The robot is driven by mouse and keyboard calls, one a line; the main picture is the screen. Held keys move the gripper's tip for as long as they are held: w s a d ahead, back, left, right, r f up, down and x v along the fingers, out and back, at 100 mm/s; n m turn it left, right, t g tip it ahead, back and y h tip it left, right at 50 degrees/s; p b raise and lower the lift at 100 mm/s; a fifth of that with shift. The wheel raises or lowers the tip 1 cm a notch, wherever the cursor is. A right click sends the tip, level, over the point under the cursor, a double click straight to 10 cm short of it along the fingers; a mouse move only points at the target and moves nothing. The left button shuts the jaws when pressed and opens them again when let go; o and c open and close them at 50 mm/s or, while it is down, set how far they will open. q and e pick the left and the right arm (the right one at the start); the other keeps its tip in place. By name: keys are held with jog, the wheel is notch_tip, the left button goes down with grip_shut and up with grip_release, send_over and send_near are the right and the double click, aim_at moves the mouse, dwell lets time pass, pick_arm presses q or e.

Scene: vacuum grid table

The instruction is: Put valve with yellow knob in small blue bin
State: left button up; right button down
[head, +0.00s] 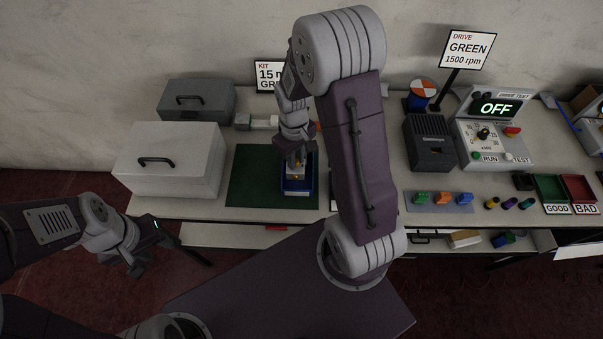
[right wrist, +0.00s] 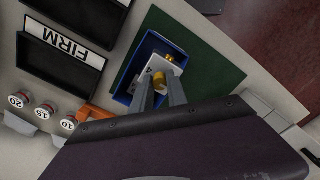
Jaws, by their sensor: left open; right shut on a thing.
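The small blue bin (head: 298,192) stands on the green mat near the table's front edge. It also shows in the right wrist view (right wrist: 135,66). My right gripper (head: 296,163) points down over the bin, shut on the valve with the yellow knob (right wrist: 162,66). The valve has a pale block body with yellow parts, and its yellow also shows in the head view (head: 296,177). It overlaps the bin's opening in both views; I cannot tell whether it touches the floor of the bin. My left gripper (head: 138,262) is open and empty, low in front of the table's left part.
The green mat (head: 248,178) is clear left of the bin. A white case (head: 170,170) and a grey case (head: 197,105) stand further left. Black trays (right wrist: 62,45), one labelled FIRM, lie beside the bin in the wrist view. Test equipment and small coloured parts are at right.

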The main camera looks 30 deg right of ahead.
aim_at(300, 167)
jog(key=shift+w+a+f, duration=0.15)
jog(key=shift+f, duration=0.35)
jog(key=shift+w+a+f, duration=0.1)
jog(key=shift+w+f, duration=0.05)
jog(key=shift+f, duration=0.35)
jog(key=shift+d+f, duration=0.1)
jog(key=shift+f, duration=0.2)
jog(key=shift+s+d+f, duration=0.6)
jog(key=shift+s, duration=0.2)
notch_tip(300, 167, down, 3)
jog(key=shift+w+a+r, duration=0.1)
jog(key=shift+a+r, duration=0.05)
jog(key=shift+r, duration=0.05)
jog(key=shift+w+a+f, duration=0.2)
jog(key=shift+w, duration=0.25)
jog(key=shift+s+d, duration=0.15)
jog(key=shift+s, duration=0.1)
jog(key=c, duration=1.7)
grip_release()
jog(key=shift+s+f, duration=0.1)
jog(key=o, duration=0.4)
pick_arm(q)
jog(key=shift+s+d, duration=0.15)
